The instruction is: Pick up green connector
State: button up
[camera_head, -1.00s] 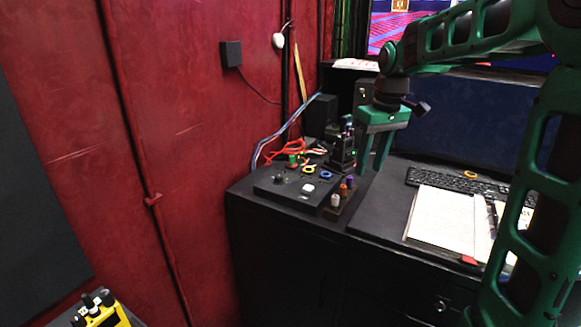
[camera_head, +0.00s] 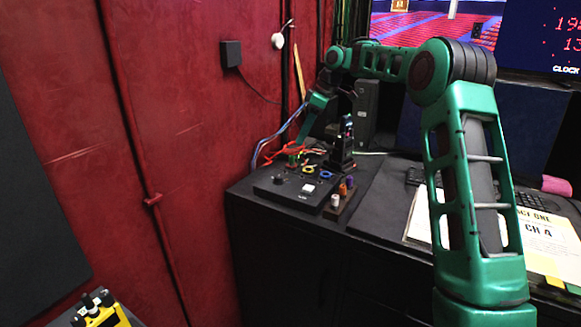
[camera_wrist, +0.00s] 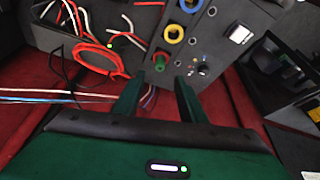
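The green connector (camera_wrist: 160,60) shows in the wrist view, on the black panel beside the yellow and blue rings. It also shows small in the head view (camera_head: 292,160), at the back left of the black box on the desk. My gripper (camera_wrist: 158,82) is open, with its two green fingers apart and nothing between them. In the wrist view the connector lies just beyond the fingertips, in line with the gap. In the head view my gripper (camera_head: 303,138) is above and close to the connector; its fingertips are partly hard to make out.
The black panel box (camera_head: 270,187) carries a white button (camera_head: 309,188), a yellow ring (camera_wrist: 174,33) and a blue ring (camera_wrist: 191,5). Red cables (camera_wrist: 100,62) are bunched beside the connector. Colored pegs (camera_head: 343,189) stand at the front right. The red wall (camera_head: 190,130) is close on the left.

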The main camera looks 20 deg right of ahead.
aim_at(293, 156)
jog(key=x, duration=0.9)
jog(key=shift+c, duration=0.7)
jog(key=shift+d, duration=0.1)
grip_shut()
